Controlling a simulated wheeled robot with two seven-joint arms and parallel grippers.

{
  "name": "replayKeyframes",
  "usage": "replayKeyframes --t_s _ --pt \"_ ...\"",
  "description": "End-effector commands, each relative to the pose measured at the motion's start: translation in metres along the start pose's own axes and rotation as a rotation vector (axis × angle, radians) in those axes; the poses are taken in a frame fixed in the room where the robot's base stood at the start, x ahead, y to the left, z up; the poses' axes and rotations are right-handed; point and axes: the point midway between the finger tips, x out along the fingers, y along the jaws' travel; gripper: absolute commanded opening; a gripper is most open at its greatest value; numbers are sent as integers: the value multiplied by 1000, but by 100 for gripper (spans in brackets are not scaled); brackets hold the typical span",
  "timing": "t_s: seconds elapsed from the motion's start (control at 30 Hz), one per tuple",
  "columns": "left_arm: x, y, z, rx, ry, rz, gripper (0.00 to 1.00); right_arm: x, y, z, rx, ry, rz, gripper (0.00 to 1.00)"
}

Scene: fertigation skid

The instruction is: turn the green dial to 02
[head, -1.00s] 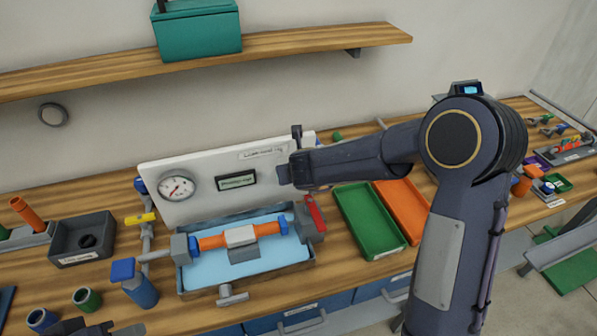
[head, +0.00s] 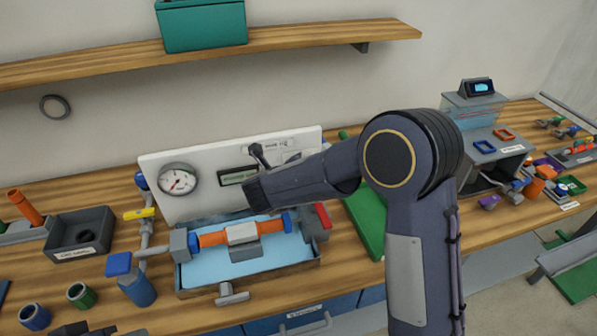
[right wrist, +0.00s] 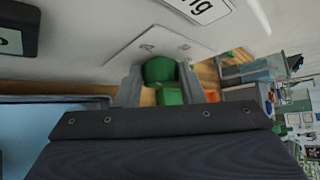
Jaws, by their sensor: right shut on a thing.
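The green dial (right wrist: 160,69) shows in the right wrist view as a rounded green piece in front of a pale plate with screws. The grey fingers of my right gripper (right wrist: 160,78) lie on either side of it, shut on it. The dial's numbers and pointer are not visible. In the head view my right wrist covers the dial and fingers, in front of the white panel (head: 212,157). My left gripper (head: 98,329) shows only as dark parts at the bottom left edge; its opening is unclear.
A gauge (head: 178,180) and a dark display (head: 237,176) are on the panel. A blue tray (head: 205,272) with an orange pipe (head: 212,239) lies before it. A green tray (head: 368,222) is to the right. A shelf (head: 300,40) runs above.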

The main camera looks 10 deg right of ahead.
Motion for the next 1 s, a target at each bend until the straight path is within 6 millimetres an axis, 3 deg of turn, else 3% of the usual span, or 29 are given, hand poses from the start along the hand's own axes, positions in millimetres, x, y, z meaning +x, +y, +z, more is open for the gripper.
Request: replayKeyframes --t_s 0.57,0.6,0.73,1.0 --pt "2 -1 1 0 0 0 36 1 1 -2 -21 2 -19 13" --pt "2 -1 1 0 0 0 36 1 1 -2 -21 2 -19 41" --pt "2 -1 1 0 0 0 36 0 1 -1 -21 1 -19 57" --pt "2 -1 1 0 0 0 36 0 1 0 -20 -1 -19 57"
